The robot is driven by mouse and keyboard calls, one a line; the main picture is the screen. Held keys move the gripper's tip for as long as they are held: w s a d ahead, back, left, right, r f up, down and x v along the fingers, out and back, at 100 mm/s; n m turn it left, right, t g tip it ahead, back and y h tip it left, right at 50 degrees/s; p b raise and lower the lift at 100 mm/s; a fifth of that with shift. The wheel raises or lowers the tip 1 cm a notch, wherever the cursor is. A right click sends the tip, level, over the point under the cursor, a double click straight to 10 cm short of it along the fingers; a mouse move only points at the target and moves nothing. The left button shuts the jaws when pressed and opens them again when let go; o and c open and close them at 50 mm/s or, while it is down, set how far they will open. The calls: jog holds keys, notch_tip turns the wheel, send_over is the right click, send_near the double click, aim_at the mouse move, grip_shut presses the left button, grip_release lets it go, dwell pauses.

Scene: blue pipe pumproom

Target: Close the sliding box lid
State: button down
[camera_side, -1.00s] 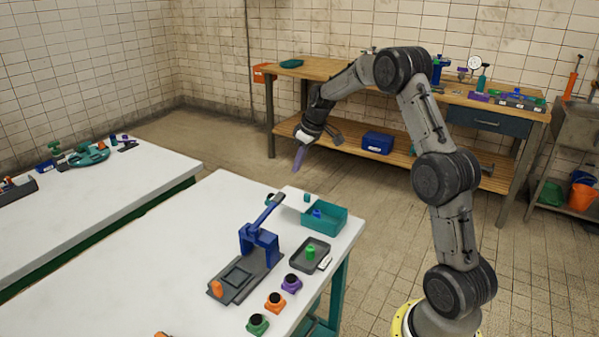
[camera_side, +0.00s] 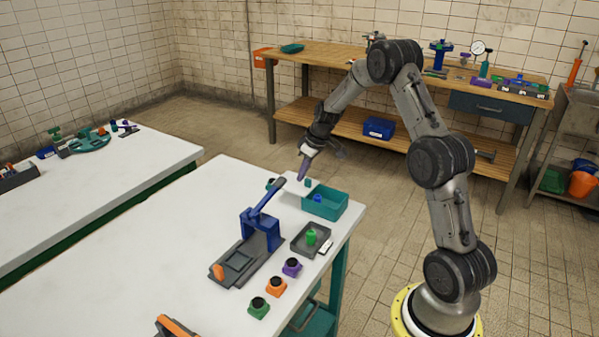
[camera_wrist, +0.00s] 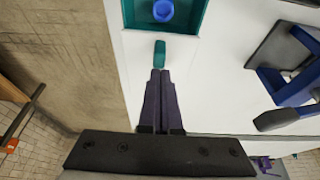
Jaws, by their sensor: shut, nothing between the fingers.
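The teal box (camera_side: 336,213) stands open at the table's far right corner, with a blue piece (camera_side: 318,199) inside. The white sliding lid (camera_side: 293,189) extends from the box's far left side, leaving the inside uncovered. A teal knob (camera_side: 308,183) stands up from the lid. My gripper (camera_side: 302,180) is shut and empty, its purple fingers pointing down beside the knob on the side away from the box. In the wrist view the fingertips (camera_wrist: 159,74) are just below the knob (camera_wrist: 160,54), with the box (camera_wrist: 190,29) beyond it. I cannot tell whether they touch.
A blue lever press (camera_side: 262,235) stands on the white table left of the box. A grey tray (camera_side: 300,246) with a green piece sits in front of the box. Several coloured buttons (camera_side: 276,287) line the near edge. The table's left part is clear.

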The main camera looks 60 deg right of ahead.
jog(key=s, duration=1.1)
jog(key=shift+s, duration=0.25)
jog(key=shift+f, duration=0.1)
